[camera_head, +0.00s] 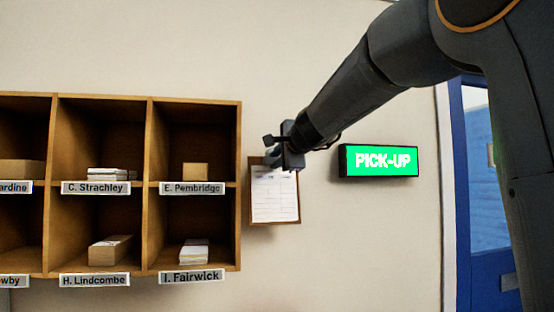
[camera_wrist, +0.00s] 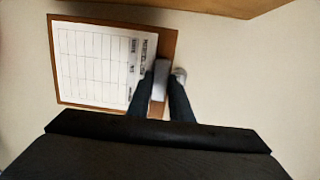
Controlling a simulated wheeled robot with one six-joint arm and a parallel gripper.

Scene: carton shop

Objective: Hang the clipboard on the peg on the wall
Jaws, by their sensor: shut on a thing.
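The clipboard (camera_head: 275,205) is brown with a white printed sheet. In the head view it is upright and close against the wall, just right of the cubby shelf. My gripper (camera_head: 274,158) is at its top edge. In the wrist view the clipboard (camera_wrist: 150,38) lies sideways across the picture, and my gripper (camera_wrist: 162,85) is shut on its pale grey clip (camera_wrist: 160,79). A small pale, rounded thing (camera_wrist: 180,75) beside the right finger looks like the peg; whether the clipboard is on it cannot be told. The peg is hidden in the head view.
A wooden cubby shelf (camera_head: 239,200) with name labels, boxes and papers stands close left of the clipboard. A lit green PICK-UP sign (camera_head: 380,161) is on the wall to the right. A blue door frame (camera_head: 466,200) is at far right. The wall below the clipboard is bare.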

